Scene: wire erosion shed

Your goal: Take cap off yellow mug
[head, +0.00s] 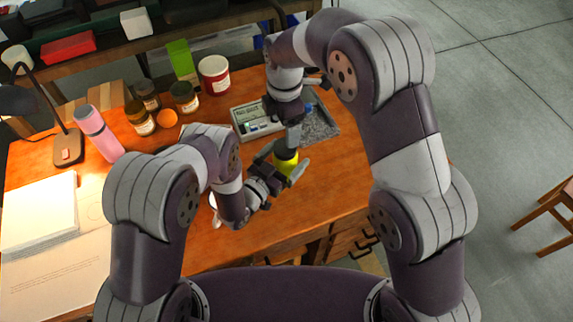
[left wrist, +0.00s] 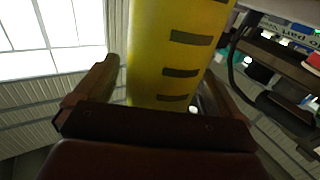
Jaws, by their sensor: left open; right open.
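The yellow mug (head: 287,158) stands near the front edge of the wooden table, mostly covered by my grippers. In the left wrist view, the yellow mug (left wrist: 175,50) fills the middle and shows a column of dark marks. My left gripper (head: 281,166) is open, with one finger on each side of the mug; I cannot tell whether they touch it. My right gripper (head: 291,139) is open and points down right above the mug's top. The cap cannot be made out behind it.
A grey tray (head: 322,128) and a device with a display (head: 250,117) lie just behind the mug. Jars, a red-and-white tin (head: 214,76), an orange ball (head: 167,118) and a pink bottle (head: 98,133) stand farther left. The table right of the mug is clear.

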